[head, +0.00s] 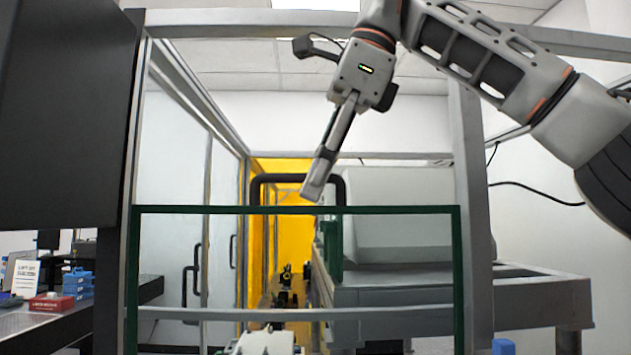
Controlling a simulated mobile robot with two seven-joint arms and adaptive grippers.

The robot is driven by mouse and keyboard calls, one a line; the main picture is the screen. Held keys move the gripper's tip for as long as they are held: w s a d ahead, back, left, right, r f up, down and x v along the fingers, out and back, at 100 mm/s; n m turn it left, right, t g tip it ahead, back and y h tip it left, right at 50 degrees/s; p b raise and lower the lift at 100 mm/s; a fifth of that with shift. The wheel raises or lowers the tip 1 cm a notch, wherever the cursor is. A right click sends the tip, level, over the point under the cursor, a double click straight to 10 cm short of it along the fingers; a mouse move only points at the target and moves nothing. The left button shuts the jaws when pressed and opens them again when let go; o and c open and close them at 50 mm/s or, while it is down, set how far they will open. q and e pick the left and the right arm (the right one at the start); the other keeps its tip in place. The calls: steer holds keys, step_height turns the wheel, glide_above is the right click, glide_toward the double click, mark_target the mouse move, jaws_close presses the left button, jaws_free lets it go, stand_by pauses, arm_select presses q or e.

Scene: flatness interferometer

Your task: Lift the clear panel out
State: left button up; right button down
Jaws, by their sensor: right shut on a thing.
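The clear panel (400,210) is a see-through sheet in a dark green frame, standing upright in front of the grey metal enclosure. A black U-shaped handle (285,178) rises above the middle of its top edge. My right gripper (312,192) reaches down from the upper right, its fingers shut at the right part of the handle's bar, tips just above the green top edge. The fingers hide that stretch of the bar. The panel's lower edge is outside the view. My left gripper is not in view.
Grey enclosure posts (468,190) stand at both sides, close outside the panel's frame. Behind the panel are a yellow wall (292,240) and a large grey housing (395,213). A dark monitor-like slab (62,115) fills the upper left. A bench with blue boxes (78,283) stands at lower left.

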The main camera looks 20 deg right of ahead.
steer(key=s+a+r, duration=0.2)
steer(key=s+a, duration=0.1)
steer(key=s, duration=0.7)
steer(key=shift+s, duration=0.3)
stand_by(1.2)
stand_by(0.4)
